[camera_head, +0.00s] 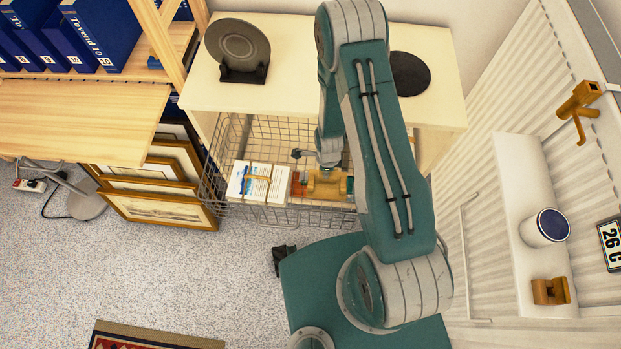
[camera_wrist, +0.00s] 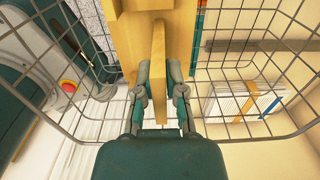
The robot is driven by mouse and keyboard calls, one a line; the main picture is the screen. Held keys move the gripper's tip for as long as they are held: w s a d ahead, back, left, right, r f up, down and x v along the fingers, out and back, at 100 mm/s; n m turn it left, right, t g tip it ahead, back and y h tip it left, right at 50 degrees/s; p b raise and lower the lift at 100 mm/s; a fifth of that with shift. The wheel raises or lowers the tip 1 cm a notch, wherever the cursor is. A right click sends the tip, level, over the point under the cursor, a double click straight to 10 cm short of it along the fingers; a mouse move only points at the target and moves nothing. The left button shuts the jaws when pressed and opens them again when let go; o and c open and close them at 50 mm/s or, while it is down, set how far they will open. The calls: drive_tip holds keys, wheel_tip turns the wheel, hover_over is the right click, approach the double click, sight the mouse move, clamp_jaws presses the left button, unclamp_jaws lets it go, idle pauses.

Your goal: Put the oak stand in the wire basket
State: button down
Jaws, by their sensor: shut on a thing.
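The oak stand (camera_head: 322,187), a yellow-brown wooden piece, is inside the wire basket (camera_head: 228,140), beside a tied bundle of papers. In the wrist view, my gripper (camera_wrist: 159,85) is shut on an upright wooden part of the stand (camera_wrist: 158,52), with one finger on each side. The wire basket's mesh (camera_wrist: 250,60) surrounds the gripper and stand on both sides. In the head view my arm comes down over the basket and hides part of its right side. I cannot tell whether the stand touches the basket floor.
The paper bundle (camera_head: 258,184) lies left of the stand. The cream cabinet top (camera_head: 290,60) above holds a dark plate on a stand (camera_head: 243,72) and a black disc (camera_head: 410,75). Framed prints (camera_head: 155,190) lean at left. A white shelf (camera_head: 528,180) holds a mug (camera_head: 545,228) and small wooden piece (camera_head: 550,291).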

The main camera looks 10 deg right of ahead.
sight(326, 181)
drive_tip(key=shift+f, duration=0.9)
drive_tip(key=shift+d+f, duration=0.25)
drive_tip(key=shift+f, duration=0.35)
wheel_tip(326, 181, down, 3)
drive_tip(key=shift+f, duration=0.2)
drive_tip(key=shift+a+f, duration=0.15)
drive_tip(key=shift+f, duration=0.2)
drive_tip(key=c, duration=0.7)
unclamp_jaws()
